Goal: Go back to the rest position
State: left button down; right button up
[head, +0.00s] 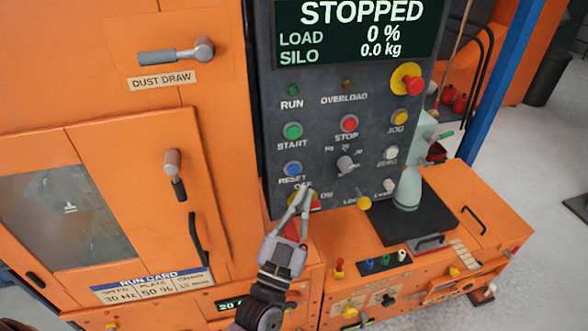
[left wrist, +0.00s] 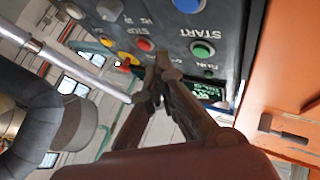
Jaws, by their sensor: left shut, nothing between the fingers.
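My left gripper (head: 306,198) is in front of the lower part of the dark control panel (head: 330,110), over the red and yellow switch at OFF/ON, which it partly hides. Its fingers are together and hold nothing. In the left wrist view the closed fingertips (left wrist: 163,62) point up towards the panel, near the green START button (left wrist: 203,49). I cannot tell whether they touch the panel. The panel's display (head: 357,30) reads STOPPED, LOAD 0 % and SILO 0.0 kg. My right gripper does not show in either view.
Orange cabinet doors with a handle (head: 197,240) and a latch (head: 174,175) stand to the left. Right of the panel, a pale cone-shaped vessel (head: 408,188) stands on a dark plate on an orange bench (head: 485,210). A blue post (head: 505,80) rises behind it.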

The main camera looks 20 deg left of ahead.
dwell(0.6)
pick_arm(q)
notch_tip(320, 180, down, 22)
jog(key=w+d+m+g+h+b, duration=0.1)
jog(key=d+g+h, duration=0.1)
jog(key=g, duration=0.4)
jog(key=s+a+f+g+y+b, duration=0.1)
jog(key=s+f+g, duration=0.25)
jog(key=f, duration=0.85)
jog(key=s+a+f+g, duration=0.1)
jog(key=s+f+g, duration=0.3)
jog(key=f, duration=0.8)
jog(key=s+a+f+g+y, duration=0.1)
jog(key=s+a+f+g, duration=0.25)
jog(key=s+f, duration=1.05)
jog(key=s+a+f+g, duration=0.2)
jog(key=s+f, duration=0.1)
jog(key=s, duration=0.3)
jog(key=s+a+f+n+g+y+b, duration=0.1)
jog(key=s+a+f+g, duration=0.1)
jog(key=s, duration=0.5)
jog(key=s+a+f+n+g, duration=0.1)
jog(key=s+a+f, duration=0.1)
jog(key=s+f, duration=0.2)
jog(key=s, duration=0.3)
jog(key=shift+s+g+y, duration=0.25)
jog(key=shift+g+y, duration=0.05)
jog(key=shift+g, duration=0.1)
jog(key=shift+d, duration=0.1)
